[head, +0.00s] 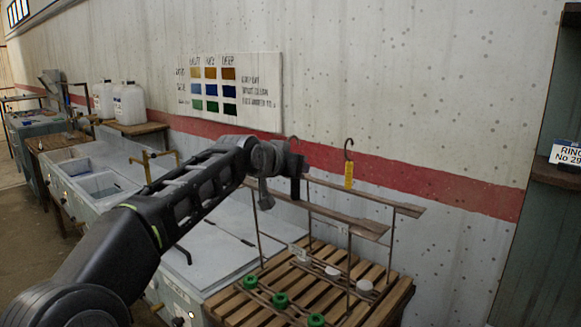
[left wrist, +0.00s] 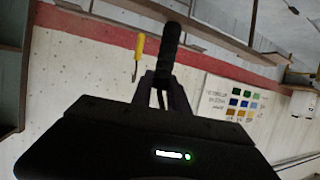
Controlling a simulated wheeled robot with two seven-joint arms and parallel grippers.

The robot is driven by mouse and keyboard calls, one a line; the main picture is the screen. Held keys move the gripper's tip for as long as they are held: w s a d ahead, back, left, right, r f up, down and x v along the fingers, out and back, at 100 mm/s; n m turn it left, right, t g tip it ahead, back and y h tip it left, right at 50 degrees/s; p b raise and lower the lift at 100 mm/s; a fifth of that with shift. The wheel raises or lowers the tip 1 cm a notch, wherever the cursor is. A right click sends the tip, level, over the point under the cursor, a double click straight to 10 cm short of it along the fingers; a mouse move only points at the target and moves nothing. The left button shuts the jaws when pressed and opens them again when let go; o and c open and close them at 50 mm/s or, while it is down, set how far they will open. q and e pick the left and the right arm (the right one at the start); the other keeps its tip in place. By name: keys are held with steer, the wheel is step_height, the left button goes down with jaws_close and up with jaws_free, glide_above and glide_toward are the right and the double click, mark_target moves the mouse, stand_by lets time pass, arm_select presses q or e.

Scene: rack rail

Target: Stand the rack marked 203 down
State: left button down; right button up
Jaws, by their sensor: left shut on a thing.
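My left gripper (head: 292,166) is shut on a black-handled hook (left wrist: 172,48), just above the racks; in the head view its hook end stands up above the gripper. Two racks with long wooden top bars on thin rods stand over a slatted wooden stand. The nearer bar (head: 340,218) is over a row of green caps (head: 280,300), the farther bar (head: 385,202) over pale caps (head: 364,287). Small white tags (head: 297,252) are too small to read, so I cannot tell which rack is 203. My right gripper is not in view.
A yellow-handled hook (head: 348,175) is by the wall behind the racks. The slatted stand (head: 228,305) adjoins a pale sink bench (head: 215,255). A shelf (head: 556,172) with a sign is at the right. White jugs (head: 130,103) stand at the far left.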

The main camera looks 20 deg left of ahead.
mark_target(293, 187)
arm_select(q)
steer(key=shift+f+b, duration=1.5)
steer(key=shift+f, duration=0.55)
steer(key=shift+f+b, duration=0.3)
steer(key=shift+f, duration=0.05)
steer(key=c, duration=1.4)
jaws_free()
steer(key=shift+c, duration=0.2)
steer(key=shift+o, duration=1.3)
steer(key=shift+f, duration=0.25)
steer(key=o, duration=1.2)
steer(key=shift+s, duration=0.1)
